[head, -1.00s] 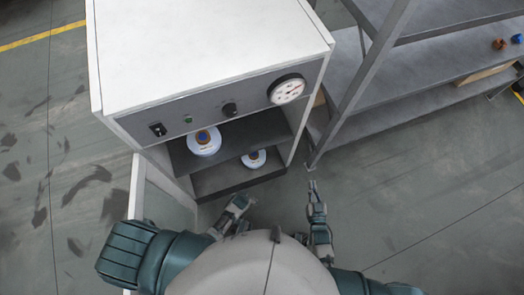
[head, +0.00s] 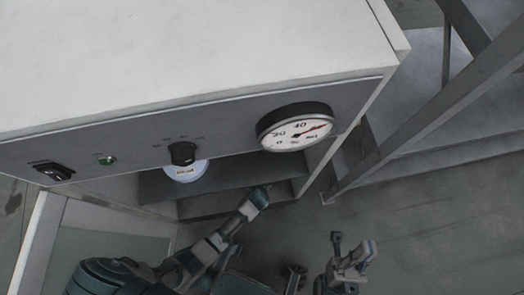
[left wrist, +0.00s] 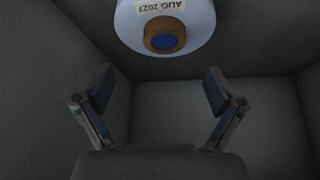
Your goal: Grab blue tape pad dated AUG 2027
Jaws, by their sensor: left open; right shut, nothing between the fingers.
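In the left wrist view a round whitish-blue tape pad (left wrist: 190,18) with a brown ring and blue centre shows at the top, its label (left wrist: 160,6) reading AUG 2027 upside down. My left gripper (left wrist: 158,90) is open and empty, with the pad beyond its fingertips and apart from them. In the head view my left gripper (head: 258,197) reaches into the cabinet's open front. One pad (head: 186,171) shows there under the knob, partly hidden by the panel; its label is too small to read. My right gripper (head: 352,252) is shut and empty, outside the cabinet.
The white cabinet (head: 190,45) has a front panel with a gauge (head: 295,127), a knob (head: 182,153) and a switch (head: 52,171) above the opening. Its door (head: 40,235) stands open at left. A metal rack post (head: 400,125) stands at right. Floor at lower right is clear.

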